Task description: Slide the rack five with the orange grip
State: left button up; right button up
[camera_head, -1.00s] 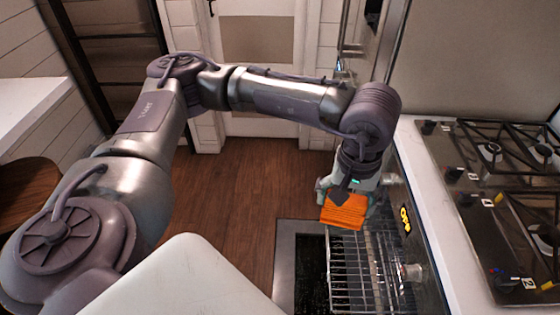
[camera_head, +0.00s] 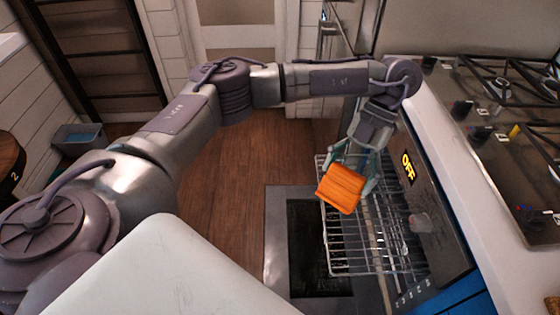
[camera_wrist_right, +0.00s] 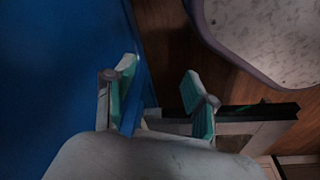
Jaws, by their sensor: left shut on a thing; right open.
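The wire rack (camera_head: 370,255) sticks out from the oven front on the right, above the lowered oven door (camera_head: 275,240). An orange grip (camera_head: 341,189) is at the rack's far left part in the head view, tilted. My left gripper (camera_head: 350,178) comes down from above and is shut on the orange grip, with its fingers on either side. The gripper hides part of the rack, and I cannot tell if the grip touches the rack. My right gripper (camera_wrist_right: 158,70) is open and empty in the right wrist view, beside a blue panel (camera_wrist_right: 60,80).
The oven front with its "OFF" display (camera_head: 408,167) and the cooktop (camera_head: 500,150) stand on the right. Wooden floor (camera_head: 225,190) is open left of the oven door. A grey-blue bin (camera_head: 80,137) stands at the far left.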

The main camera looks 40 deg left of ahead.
pick_arm(q)
jog(key=a+f+n+h+b, duration=0.1)
jog(key=f+n+h, duration=0.1)
jog(key=n, duration=0.1)
jog(key=a+f+n+h+b, duration=0.1)
jog(key=f+n, duration=0.1)
jog(key=n, duration=0.1)
jog(key=w+a+f+n+h, duration=0.1)
jog(key=f+n+h, duration=0.1)
jog(key=shift+a+n+h+b, duration=0.15)
jog(key=shift+n+h+b, duration=0.15)
jog(key=shift+n+b, duration=0.1)
jog(key=a+f+n+t+h+b, duration=0.4)
jog(key=a+f+n+t+b, duration=0.5)
jog(key=a+f+n+t, duration=0.6)
pick_arm(e)
jog(key=w+r, duration=0.1)
jog(key=w, duration=0.4)
pick_arm(q)
jog(key=w+d+f+n+g+b, duration=0.1)
jog(key=w+d+n+b, duration=0.1)
jog(key=w+d+b, duration=0.2)
jog(key=shift+d+f+g, duration=0.3)
jog(key=shift+d, duration=1.05)
pick_arm(e)
notch_tip(320, 180, up, 13)
jog(key=s+t, duration=0.1)
jog(key=shift+a+t, duration=0.15)
jog(key=shift+t, duration=0.15)
